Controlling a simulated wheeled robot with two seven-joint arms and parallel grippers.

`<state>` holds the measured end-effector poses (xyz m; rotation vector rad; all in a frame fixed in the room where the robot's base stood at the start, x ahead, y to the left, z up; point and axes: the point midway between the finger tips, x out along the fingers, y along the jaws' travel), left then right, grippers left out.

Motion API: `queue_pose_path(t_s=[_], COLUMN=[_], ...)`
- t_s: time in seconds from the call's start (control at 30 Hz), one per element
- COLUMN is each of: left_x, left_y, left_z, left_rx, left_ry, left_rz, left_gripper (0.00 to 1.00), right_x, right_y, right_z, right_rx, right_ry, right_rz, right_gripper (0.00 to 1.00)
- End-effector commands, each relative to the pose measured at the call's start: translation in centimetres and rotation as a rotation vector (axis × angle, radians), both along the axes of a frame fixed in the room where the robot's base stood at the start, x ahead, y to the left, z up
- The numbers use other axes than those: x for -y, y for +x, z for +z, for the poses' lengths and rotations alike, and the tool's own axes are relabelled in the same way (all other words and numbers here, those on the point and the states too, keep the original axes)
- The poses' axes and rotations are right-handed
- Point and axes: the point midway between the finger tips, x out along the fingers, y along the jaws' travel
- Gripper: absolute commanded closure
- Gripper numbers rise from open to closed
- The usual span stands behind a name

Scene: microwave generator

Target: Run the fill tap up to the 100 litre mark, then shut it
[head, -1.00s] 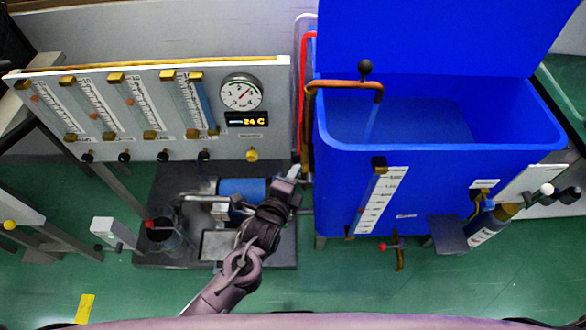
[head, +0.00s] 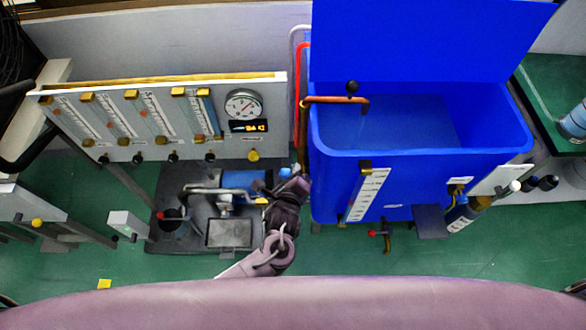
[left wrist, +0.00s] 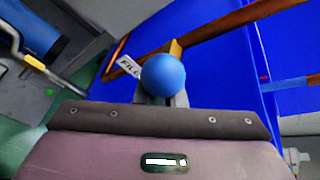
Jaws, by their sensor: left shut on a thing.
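The blue tank (head: 335,175) stands at the right with its lid up. A copper spout (head: 335,100) reaches over its rim, and a faint streak shows below the spout's end. Bluish water (head: 410,125) shows inside. A white level scale (head: 368,193) is on the tank's front; its marks are too small to read here. My left gripper (head: 301,178) is beside the tank's left side. In the left wrist view, the round blue tap knob (left wrist: 163,75) sits between its fingers, beside a "FILL" tag (left wrist: 130,66). The gripper is shut on this knob. My right gripper is out of view.
A panel (head: 225,150) with several flow tubes and a round gauge (head: 244,104) stands at the left. A pump unit (head: 228,233) is on the floor below it. A red-handled drain tap (head: 383,235) hangs under the tank.

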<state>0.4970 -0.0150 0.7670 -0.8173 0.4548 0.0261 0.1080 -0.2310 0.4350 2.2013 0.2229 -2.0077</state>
Motion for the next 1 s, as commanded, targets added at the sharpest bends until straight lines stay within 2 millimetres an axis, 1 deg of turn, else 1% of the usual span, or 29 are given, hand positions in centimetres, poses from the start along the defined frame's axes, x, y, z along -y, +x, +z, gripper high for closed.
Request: queue_pose_path(t_s=[0.03,0.43,0.47,0.5,0.6,0.63,0.87,1.0], left_x=[-0.48,-0.45,-0.45,-0.45,-0.48,-0.48,-0.34,-0.33], left_y=[0.59,0.67,0.68,0.69,0.67,0.67,0.47,-0.14], left_z=[0.61,0.68,0.69,0.7,0.68,0.67,0.48,0.51], left_rx=[0.014,0.017,0.018,0.019,0.017,0.017,0.012,0.009], left_ry=[0.006,0.009,0.009,0.009,0.009,0.009,0.01,0.01], left_rz=[0.013,0.015,0.014,0.015,0.015,0.015,0.011,0.009], left_gripper=[1.0,1.0,0.89,0.84,0.71,0.69,0.69,0.69], right_x=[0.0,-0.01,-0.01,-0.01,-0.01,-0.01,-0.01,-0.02], right_y=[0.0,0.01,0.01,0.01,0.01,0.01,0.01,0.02], right_z=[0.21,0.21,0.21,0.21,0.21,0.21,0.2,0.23], right_rx=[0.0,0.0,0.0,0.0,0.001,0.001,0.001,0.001], right_ry=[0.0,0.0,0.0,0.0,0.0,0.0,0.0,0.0], right_rz=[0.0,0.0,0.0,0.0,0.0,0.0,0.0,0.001], right_gripper=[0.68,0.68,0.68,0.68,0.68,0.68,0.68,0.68])
